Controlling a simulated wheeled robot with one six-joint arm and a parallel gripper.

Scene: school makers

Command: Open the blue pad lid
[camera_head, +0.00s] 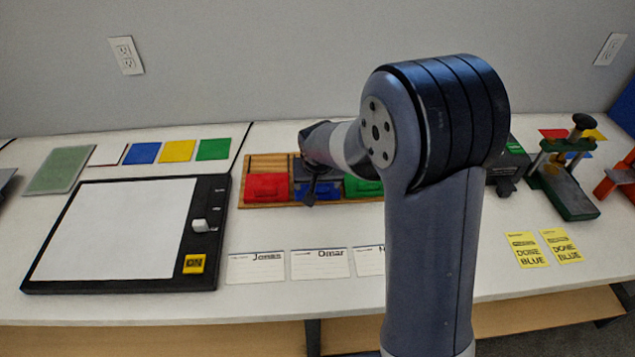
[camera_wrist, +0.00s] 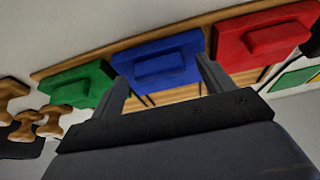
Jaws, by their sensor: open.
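The blue pad (camera_wrist: 155,60) is a flat blue box with a raised block on its lid, and the lid looks closed. It lies on a wooden tray between the green pad (camera_wrist: 75,85) and the red pad (camera_wrist: 265,35). In the head view the blue pad (camera_head: 328,190) is partly hidden by my arm. My gripper (camera_wrist: 162,68) is open and empty, its two fingers at either side of the blue pad's near edge in the wrist view. I cannot tell whether they touch it. In the head view my gripper (camera_head: 309,192) points down over the tray.
The wooden tray (camera_head: 247,170) holds the pads near the wall. A black-framed board (camera_head: 40,283) with a slider lies left. Name cards (camera_head: 255,268) lie in front, yellow cards (camera_head: 527,250) to the right. A green press (camera_head: 567,190) stands far right.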

